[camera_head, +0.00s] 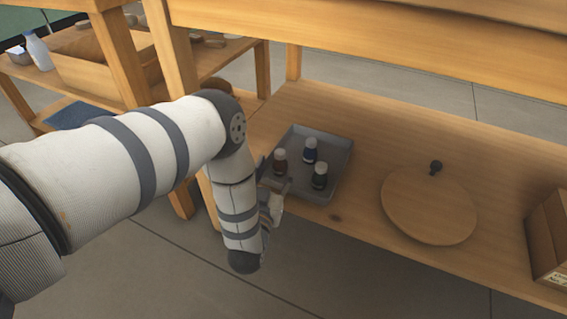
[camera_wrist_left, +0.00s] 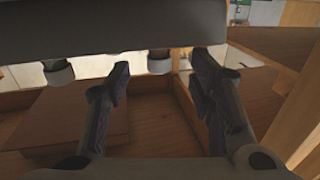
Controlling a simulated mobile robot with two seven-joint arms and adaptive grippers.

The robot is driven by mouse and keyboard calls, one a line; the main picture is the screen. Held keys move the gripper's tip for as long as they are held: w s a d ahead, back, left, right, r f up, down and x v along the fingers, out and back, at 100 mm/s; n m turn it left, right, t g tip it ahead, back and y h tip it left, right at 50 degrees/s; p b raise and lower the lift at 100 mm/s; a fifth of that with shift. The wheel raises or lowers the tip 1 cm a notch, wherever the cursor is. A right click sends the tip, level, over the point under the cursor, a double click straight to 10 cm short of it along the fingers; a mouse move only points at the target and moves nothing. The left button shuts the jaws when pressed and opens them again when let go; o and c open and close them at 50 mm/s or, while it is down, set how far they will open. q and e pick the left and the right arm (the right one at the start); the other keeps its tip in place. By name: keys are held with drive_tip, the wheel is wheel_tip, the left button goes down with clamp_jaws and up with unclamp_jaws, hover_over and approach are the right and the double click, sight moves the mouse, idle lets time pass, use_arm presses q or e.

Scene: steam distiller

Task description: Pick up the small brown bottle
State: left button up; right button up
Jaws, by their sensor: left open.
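The small brown bottle (camera_head: 280,161) has a pale cap and stands upright in the left part of a grey tray (camera_head: 334,188) on the wooden shelf. A blue bottle (camera_head: 310,151) and a dark bottle (camera_head: 320,176) stand near it. My left gripper (camera_head: 272,183) is low beside the tray's left edge, close to the brown bottle; my arm partly hides it. In the left wrist view the fingers (camera_wrist_left: 165,66) are apart and empty. A pale-capped bottle (camera_wrist_left: 160,63) shows beyond and between the fingertips; its colour is unclear. My right gripper is not in view.
A round wooden board (camera_head: 430,205) with a dark knob lies right of the tray. A wooden box (camera_head: 549,240) stands at the far right. The thick upper tabletop (camera_head: 380,40) overhangs the shelf. Bare shelf lies between the tray and the round board.

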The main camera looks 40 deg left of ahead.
sight(279, 158)
use_arm(q)
drive_tip(key=b+x, duration=0.1)
drive_tip(key=x, duration=0.1)
drive_tip(key=b+x, duration=0.1)
drive_tip(key=x, duration=0.2)
drive_tip(key=shift+w+a+r, duration=0.1)
drive_tip(key=shift+w+r, duration=0.1)
drive_tip(key=shift+w, duration=0.1)
clamp_jaws()
